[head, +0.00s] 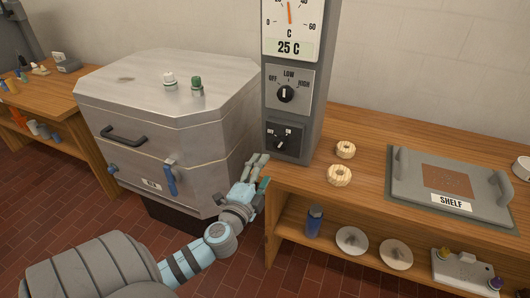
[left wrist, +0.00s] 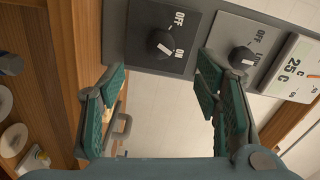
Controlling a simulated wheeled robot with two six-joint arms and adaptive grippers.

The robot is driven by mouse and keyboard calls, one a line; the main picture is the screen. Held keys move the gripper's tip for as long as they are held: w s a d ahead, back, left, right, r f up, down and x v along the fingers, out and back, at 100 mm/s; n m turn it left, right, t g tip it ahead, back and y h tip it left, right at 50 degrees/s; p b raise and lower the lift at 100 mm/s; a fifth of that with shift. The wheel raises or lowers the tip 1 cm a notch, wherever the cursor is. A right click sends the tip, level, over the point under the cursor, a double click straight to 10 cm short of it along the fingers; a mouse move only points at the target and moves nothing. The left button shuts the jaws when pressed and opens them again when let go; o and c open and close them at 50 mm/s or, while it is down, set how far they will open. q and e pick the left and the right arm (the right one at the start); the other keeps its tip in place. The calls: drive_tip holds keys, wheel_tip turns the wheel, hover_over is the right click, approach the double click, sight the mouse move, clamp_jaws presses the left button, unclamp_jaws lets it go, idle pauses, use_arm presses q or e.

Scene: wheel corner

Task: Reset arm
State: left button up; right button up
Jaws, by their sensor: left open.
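My left gripper (head: 256,178) is open and empty in front of the control column, near the left end of the wooden bench. In the left wrist view its two green-padded fingers (left wrist: 160,95) stand wide apart, with nothing between them. The lower switch knob (head: 282,145), marked OFF and ON, is just above the gripper; it also shows in the left wrist view (left wrist: 161,43), beyond the fingers and apart from them. The upper OFF/LOW/HIGH knob (head: 286,93) sits above it. My right gripper is not in view.
A grey metal kiln (head: 160,140) stands left of the column (head: 330,60), whose dial label reads 25 C. Two cream rings (head: 341,174) and a SHELF-labelled plate with handles (head: 450,208) lie on the bench (head: 360,125). A blue bottle (head: 314,221) and discs stand on the lower shelf.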

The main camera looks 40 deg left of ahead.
use_arm(q)
drive_tip(key=s+a+f+n+g+h+p, duration=0.15)
drive_tip(key=s+f+g, duration=0.3)
drive_tip(key=f, duration=0.95)
drive_tip(key=s+a+f+n+g+b, duration=0.1)
drive_tip(key=s+f+n+g, duration=0.3)
drive_tip(key=f, duration=0.9)
drive_tip(key=s+d+f+n+g+h+p, duration=0.2)
drive_tip(key=s+d+f+n+g, duration=0.15)
drive_tip(key=s+f, duration=1)
drive_tip(key=s+d+f+n+g, duration=0.1)
drive_tip(key=s+d+g, duration=0.1)
drive_tip(key=s+d, duration=0.3)
drive_tip(key=s+d+f+n+g+h+p, duration=0.1)
drive_tip(key=s+d, duration=0.5)
drive_tip(key=s, duration=0.6)
drive_tip(key=shift+f+n+g, duration=0.3)
drive_tip(key=shift+f+g, duration=0.1)
drive_tip(key=shift+f, duration=0.4)
drive_tip(key=shift+h, duration=0.25)
